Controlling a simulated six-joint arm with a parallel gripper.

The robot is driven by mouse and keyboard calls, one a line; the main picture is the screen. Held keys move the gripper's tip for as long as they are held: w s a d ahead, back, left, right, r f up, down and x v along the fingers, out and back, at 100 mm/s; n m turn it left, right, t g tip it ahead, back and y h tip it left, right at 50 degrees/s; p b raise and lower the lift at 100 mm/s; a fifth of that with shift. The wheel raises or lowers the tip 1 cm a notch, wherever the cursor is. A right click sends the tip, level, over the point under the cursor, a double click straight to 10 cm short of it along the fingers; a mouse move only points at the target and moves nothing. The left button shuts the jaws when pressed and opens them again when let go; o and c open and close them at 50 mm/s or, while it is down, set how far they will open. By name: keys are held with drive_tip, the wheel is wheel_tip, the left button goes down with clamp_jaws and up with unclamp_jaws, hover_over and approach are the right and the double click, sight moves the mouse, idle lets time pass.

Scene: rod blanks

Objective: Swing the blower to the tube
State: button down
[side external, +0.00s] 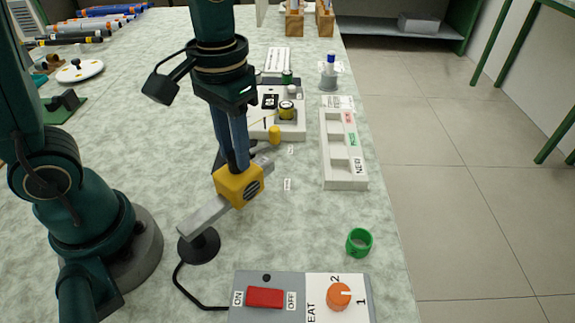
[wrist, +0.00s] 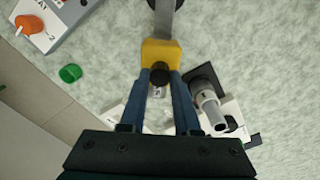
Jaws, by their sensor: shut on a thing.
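The blower has a yellow head (side external: 239,186) with a dark slotted outlet, on a grey bar (side external: 205,216) that runs to a round black base (side external: 199,247). Its yellow head also shows in the wrist view (wrist: 161,54). A grey cylinder (wrist: 207,101) on a dark square plate stands beside my fingers in the wrist view. I cannot tell whether it is the tube. My gripper mostly hides that spot in the side view.
A grey control box (side external: 255,281) has a red switch and an orange knob at the front. A green ring (side external: 359,242) lies right of the blower. A white sectioned tray (side external: 345,172) and a white fixture (side external: 293,128) stand behind. The table's right edge is close.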

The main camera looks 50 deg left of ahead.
drive_tip(key=a+n, duration=0.2)
drive_tip(key=shift+s+a+n, duration=0.2)
drive_tip(key=shift+s+n, duration=0.05)
drive_tip(key=shift+n, duration=0.15)
drive_tip(key=shift+s+a+n, duration=0.35)
drive_tip(key=shift+a+n, duration=0.25)
drive_tip(key=shift+n, duration=0.15)
drive_tip(key=shift+s+a+n, duration=0.35)
drive_tip(key=shift+a+n, duration=0.2)
drive_tip(key=shift+n, duration=0.2)
drive_tip(key=c, duration=0.6)
unclamp_jaws()
drive_tip(key=shift+r, duration=0.1)
drive_tip(key=shift+r, duration=2.5)
